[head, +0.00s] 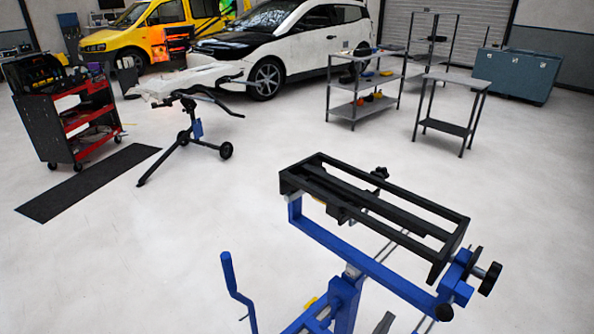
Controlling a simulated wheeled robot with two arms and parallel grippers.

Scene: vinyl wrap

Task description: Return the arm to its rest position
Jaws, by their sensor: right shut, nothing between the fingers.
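My right gripper (384,322) barely shows as a small dark tip at the bottom edge, right of centre. It is shut and empty, apart from the blue stand beside it. Most of the gripper and its arm lie below the picture. My left gripper cannot be made out in the head view.
Close ahead stands a blue stand (372,265) with a black open frame (375,205) and a blue crank (232,275). A wrap stand (187,135), red tool cart (68,115), shelf (362,85) and small table (455,95) stand farther off. Open floor lies left.

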